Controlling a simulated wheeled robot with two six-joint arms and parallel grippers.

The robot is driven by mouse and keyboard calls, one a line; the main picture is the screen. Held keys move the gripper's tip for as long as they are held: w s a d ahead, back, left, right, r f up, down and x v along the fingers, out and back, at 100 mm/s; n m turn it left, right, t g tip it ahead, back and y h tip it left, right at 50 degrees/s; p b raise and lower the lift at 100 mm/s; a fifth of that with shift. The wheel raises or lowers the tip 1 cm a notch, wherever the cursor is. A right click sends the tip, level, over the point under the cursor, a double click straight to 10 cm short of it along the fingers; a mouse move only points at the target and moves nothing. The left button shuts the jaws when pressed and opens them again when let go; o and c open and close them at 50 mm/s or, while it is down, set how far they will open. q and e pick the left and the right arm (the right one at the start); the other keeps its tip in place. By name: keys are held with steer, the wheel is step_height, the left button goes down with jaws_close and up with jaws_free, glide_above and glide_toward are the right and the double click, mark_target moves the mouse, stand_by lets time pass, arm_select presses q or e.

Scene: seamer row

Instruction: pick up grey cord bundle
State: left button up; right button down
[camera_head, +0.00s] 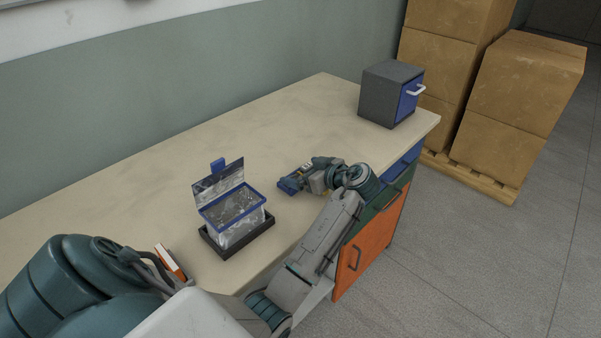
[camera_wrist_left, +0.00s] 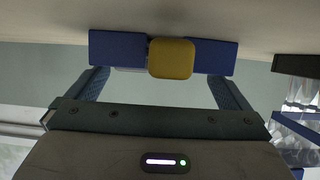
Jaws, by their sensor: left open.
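I cannot make out a grey cord bundle in either view. My left gripper (camera_head: 297,181) is low over the table, right of the clear bin. In the left wrist view its two fingers (camera_wrist_left: 160,78) are spread wide. A blue bar-like thing (camera_wrist_left: 117,47) with a yellow block (camera_wrist_left: 171,58) at its middle shows at the fingertips, close to the tabletop. The fingers stand near its two ends; I cannot tell whether they touch it. My right gripper is not in view.
The clear bin (camera_head: 238,231) with a blue-framed raised lid stands in a black tray (camera_head: 262,230). A grey box with a blue drawer (camera_head: 379,94) stands at the table's far end. An orange and white thing (camera_head: 171,262) is near my left arm. The far tabletop (camera_head: 290,115) is clear.

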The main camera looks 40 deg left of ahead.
arm_select(q)
steer(key=shift+a+f, duration=0.2)
steer(key=shift+a, duration=0.3)
steer(key=shift+d, duration=0.1)
steer(key=c, duration=0.7)
steer(key=shift+r, duration=0.1)
